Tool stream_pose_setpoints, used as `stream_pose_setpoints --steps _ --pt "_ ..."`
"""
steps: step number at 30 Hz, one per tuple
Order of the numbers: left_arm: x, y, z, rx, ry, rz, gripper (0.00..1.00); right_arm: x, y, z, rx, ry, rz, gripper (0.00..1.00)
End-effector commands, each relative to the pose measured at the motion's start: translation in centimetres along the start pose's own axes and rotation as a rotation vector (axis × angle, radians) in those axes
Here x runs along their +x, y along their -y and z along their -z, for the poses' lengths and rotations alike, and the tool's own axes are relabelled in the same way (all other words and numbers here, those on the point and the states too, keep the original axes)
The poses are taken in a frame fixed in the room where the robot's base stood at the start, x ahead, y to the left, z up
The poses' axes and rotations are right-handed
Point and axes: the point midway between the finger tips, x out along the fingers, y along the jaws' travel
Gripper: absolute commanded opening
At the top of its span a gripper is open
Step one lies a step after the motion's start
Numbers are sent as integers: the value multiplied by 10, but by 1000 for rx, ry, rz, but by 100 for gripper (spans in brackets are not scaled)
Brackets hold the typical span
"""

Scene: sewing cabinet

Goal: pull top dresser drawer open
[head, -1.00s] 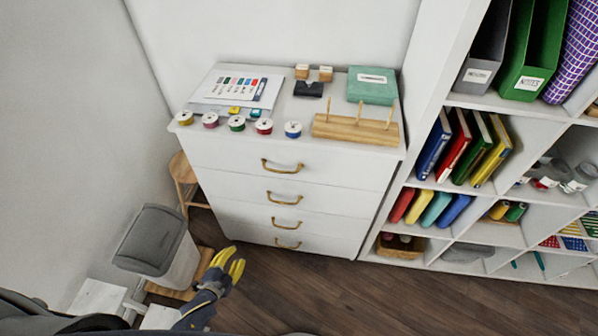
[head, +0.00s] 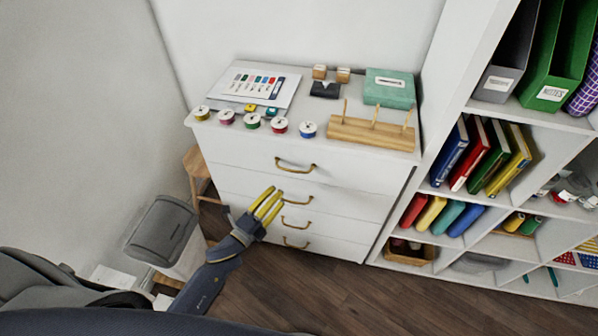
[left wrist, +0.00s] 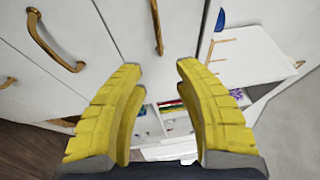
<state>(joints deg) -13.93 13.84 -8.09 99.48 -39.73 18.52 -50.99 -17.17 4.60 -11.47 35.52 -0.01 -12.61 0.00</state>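The white dresser (head: 350,228) stands against the wall with its drawers closed. The top drawer (head: 240,155) has a brass handle (head: 295,165) at its middle. My left gripper (head: 268,203) has yellow fingers and is in front of the second drawer, below and left of the top handle. In the left wrist view the fingers (left wrist: 160,75) are spread apart with nothing between them. A brass handle (left wrist: 157,25) shows beyond the fingertips there, and another handle (left wrist: 50,42) is at upper left. My right gripper is not in view.
Thread spools (head: 279,126), a wooden peg rack (head: 370,134) and a green box (head: 389,88) sit on the dresser top. A grey-lidded bin (head: 160,232) and wooden stool (head: 196,172) are at left. A shelf unit (head: 440,191) stands close on the right.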

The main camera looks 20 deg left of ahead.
Motion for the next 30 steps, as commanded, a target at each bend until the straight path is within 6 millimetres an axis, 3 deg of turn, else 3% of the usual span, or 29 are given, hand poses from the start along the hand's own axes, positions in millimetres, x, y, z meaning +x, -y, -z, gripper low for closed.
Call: stream_pose_setpoints --steps 15,22,30 --pt "90 0 0 -1 1 0 32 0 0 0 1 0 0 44" --pt "113 0 0 -2 0 -1 32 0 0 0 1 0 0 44" --pt "121 -1 0 -2 0 -2 32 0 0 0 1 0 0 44"
